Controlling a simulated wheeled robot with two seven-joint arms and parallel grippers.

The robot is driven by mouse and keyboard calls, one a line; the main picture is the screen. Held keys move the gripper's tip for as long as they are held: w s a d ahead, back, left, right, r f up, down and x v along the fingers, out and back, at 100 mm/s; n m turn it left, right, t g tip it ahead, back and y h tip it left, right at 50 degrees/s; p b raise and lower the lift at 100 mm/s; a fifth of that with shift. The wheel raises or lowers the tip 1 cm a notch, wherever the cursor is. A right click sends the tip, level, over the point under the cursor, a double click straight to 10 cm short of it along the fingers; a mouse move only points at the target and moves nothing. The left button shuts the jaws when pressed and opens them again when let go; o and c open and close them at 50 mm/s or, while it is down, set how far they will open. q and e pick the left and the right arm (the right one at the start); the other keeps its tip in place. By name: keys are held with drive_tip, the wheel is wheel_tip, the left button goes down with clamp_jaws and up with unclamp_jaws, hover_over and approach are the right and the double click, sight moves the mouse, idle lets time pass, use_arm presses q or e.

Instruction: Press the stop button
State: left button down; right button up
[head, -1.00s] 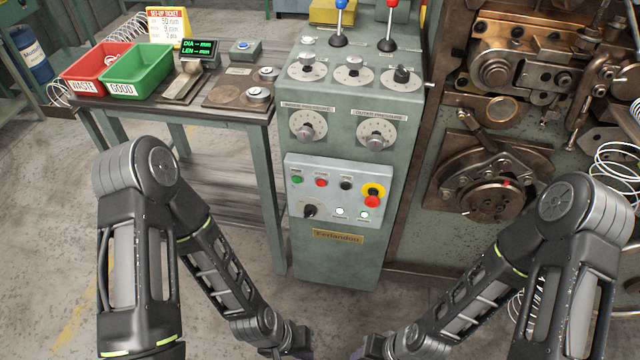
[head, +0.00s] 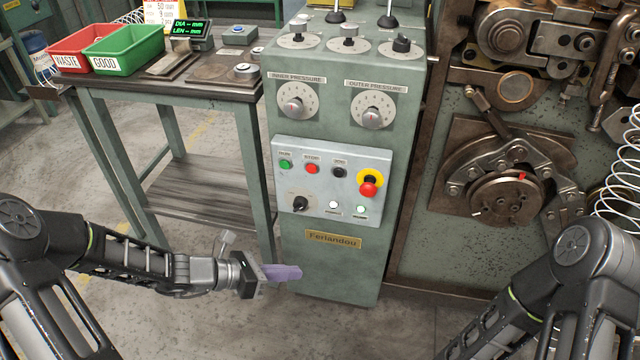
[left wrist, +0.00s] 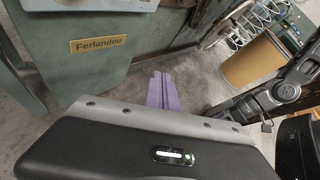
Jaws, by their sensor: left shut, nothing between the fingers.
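The control panel (head: 325,222) is a pale grey plate on the front of the green cabinet. The red stop button (head: 312,169) sits in its top row, between the green button (head: 286,165) and a black button (head: 339,172). A larger red mushroom button on a yellow ring (head: 369,186) is at the panel's right. My left gripper (head: 298,272), with purple fingers, is shut and empty, in front of the cabinet's lower part, below the panel. Its fingers also show in the left wrist view (left wrist: 162,92). My right gripper is out of view; only its arm shows.
A black selector knob (head: 300,203) and two white lamps are low on the panel. A brass Ferlandou plate (head: 333,239) is below. A side table with red (head: 75,50) and green bins (head: 128,47) stands left; the coiling machine (head: 510,180) stands right.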

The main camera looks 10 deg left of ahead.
sight(311, 169)
use_arm(q)
drive_tip(key=w+r+n+t+h, duration=0.1)
drive_tip(key=w+r+n+t, duration=0.2)
drive_tip(key=r, duration=0.4)
drive_tip(key=w+r+n+t+h, duration=0.2)
drive_tip(key=w+r+n+t, duration=0.1)
drive_tip(key=r+n, duration=0.2)
wheel_tip(311, 169, up, 2)
drive_tip(key=shift+w, duration=0.2)
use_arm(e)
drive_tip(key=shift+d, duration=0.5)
use_arm(q)
drive_tip(key=shift+a, duration=0.1)
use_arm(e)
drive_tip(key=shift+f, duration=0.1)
